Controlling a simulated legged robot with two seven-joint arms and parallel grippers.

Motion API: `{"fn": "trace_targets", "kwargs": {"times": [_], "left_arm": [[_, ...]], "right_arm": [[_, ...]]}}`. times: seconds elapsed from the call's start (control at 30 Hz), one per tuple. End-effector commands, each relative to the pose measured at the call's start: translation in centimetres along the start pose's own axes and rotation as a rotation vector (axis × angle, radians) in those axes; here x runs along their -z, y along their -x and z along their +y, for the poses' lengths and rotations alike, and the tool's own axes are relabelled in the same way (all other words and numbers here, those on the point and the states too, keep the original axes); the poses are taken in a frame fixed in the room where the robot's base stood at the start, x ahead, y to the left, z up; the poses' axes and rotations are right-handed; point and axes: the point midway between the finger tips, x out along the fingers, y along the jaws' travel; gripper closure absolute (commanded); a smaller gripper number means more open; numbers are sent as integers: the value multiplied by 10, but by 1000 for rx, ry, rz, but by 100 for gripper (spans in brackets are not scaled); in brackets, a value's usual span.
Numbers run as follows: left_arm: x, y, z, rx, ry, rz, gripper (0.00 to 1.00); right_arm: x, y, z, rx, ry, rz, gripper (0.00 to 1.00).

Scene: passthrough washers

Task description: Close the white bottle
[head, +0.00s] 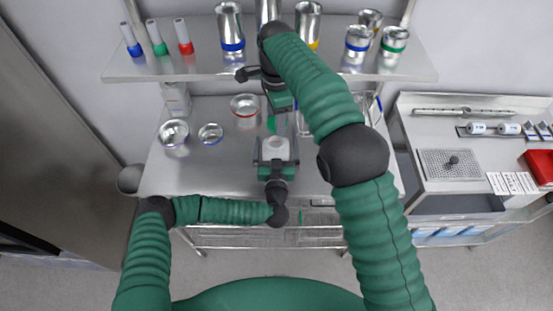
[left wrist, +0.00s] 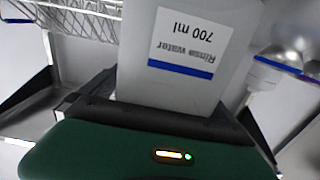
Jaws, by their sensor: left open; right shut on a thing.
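The white bottle (head: 277,148) stands on the steel table in front of me. In the left wrist view the bottle (left wrist: 185,60) fills the middle, with a label reading "Rinse water 700 ml" and a blue stripe. My left gripper (head: 275,160) is open around the bottle's near side, with a finger to either side. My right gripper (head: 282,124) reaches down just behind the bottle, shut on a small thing. That thing is mostly hidden by the gripper, and I cannot tell what it is. The bottle's top is too small to make out clearly.
A shelf (head: 200,68) with colour-ringed metal containers and several capped tubes hangs over the table's back. Steel bowls (head: 174,133) and (head: 210,133) stand left, and a red-ringed bowl (head: 245,105) behind. A wire rack is partly hidden behind my right arm. A side bench (head: 420,110) stands right.

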Motion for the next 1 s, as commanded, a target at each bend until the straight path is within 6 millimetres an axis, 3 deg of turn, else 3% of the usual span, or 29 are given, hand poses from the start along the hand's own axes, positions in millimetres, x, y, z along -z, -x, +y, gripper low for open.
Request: {"fn": "trace_targets", "kwargs": {"times": [0.23, 0.9, 1.0], "left_arm": [[0, 0, 0, -1, 0, 0, 1], [0, 0, 0, -1, 0, 0, 89], [0, 0, 0, -1, 0, 0, 97]], "right_arm": [[0, 0, 0, 0, 0, 0, 87], [0, 0, 0, 0, 0, 0, 87], [0, 0, 0, 0, 0, 0, 87]]}}
